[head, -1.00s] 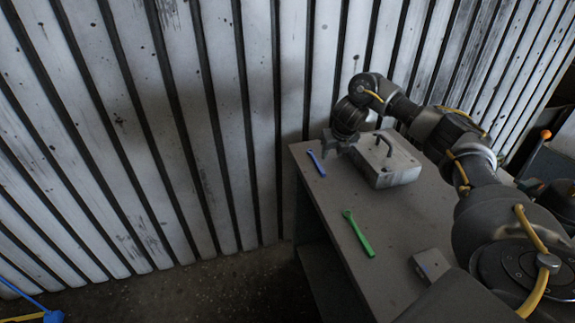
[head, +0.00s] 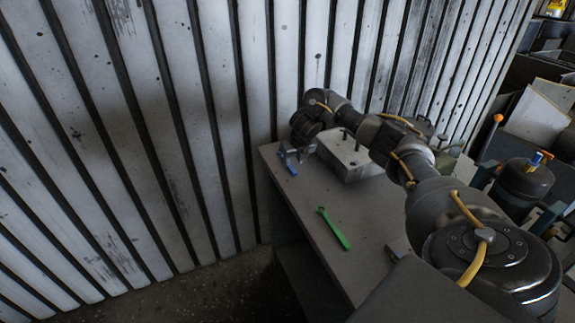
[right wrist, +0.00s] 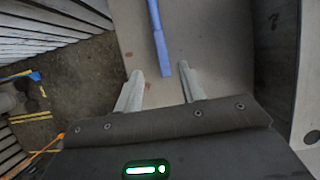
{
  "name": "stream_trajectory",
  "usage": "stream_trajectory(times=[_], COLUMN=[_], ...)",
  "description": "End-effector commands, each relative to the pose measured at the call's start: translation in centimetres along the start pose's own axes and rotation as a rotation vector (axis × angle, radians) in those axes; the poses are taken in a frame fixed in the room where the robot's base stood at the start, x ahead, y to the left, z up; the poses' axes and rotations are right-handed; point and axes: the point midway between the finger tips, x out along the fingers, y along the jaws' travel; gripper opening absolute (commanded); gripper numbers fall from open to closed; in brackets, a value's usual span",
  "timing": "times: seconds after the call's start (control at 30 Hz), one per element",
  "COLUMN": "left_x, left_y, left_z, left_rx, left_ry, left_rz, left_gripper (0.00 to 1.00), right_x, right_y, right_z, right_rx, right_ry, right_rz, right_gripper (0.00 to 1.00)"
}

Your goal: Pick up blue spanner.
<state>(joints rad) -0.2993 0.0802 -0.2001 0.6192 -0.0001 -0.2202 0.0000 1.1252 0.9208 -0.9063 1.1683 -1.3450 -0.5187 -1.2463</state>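The blue spanner (head: 292,169) lies on the grey table near its far left edge, partly hidden by my right gripper in the head view. In the right wrist view the blue spanner (right wrist: 157,38) runs away from the gripper, with its near end between the fingertips. My right gripper (right wrist: 161,72) is open, with a gap on both sides of the spanner. In the head view my right gripper (head: 291,158) is low over the table at the spanner. My left gripper is not in view.
A grey metal box (head: 347,157) with a handle stands right beside my right gripper. A green spanner (head: 336,230) lies nearer on the table (head: 310,203). A slatted wall (head: 180,120) rises behind and left of the table. The table's middle is mostly clear.

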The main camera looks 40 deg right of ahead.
Motion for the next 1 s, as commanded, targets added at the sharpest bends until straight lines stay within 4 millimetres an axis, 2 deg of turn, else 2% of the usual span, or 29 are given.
stream_trajectory(times=[0.13, 0.3, 0.57, 0.9, 1.0], left_x=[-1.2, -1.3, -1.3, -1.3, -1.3], left_y=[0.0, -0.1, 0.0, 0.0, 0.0], left_z=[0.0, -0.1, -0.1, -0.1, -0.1], left_rx=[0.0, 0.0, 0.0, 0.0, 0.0], left_ry=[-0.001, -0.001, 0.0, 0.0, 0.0], left_rz=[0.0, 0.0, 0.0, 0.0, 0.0], left_gripper=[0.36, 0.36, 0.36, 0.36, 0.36], right_x=[2.1, 4.1, 4.5, 4.5, 4.5], right_y=[-0.5, -0.5, -0.5, -0.5, -0.5], right_z=[-0.1, -0.1, 0.0, 0.0, 0.0], right_rx=[0.003, 0.001, 0.0, 0.0, 0.001], right_ry=[0.006, 0.003, 0.001, 0.001, 0.0], right_rz=[-0.003, -0.001, 0.0, -0.001, 0.0], right_gripper=[0.4, 0.4, 0.4, 0.0, 0.0])
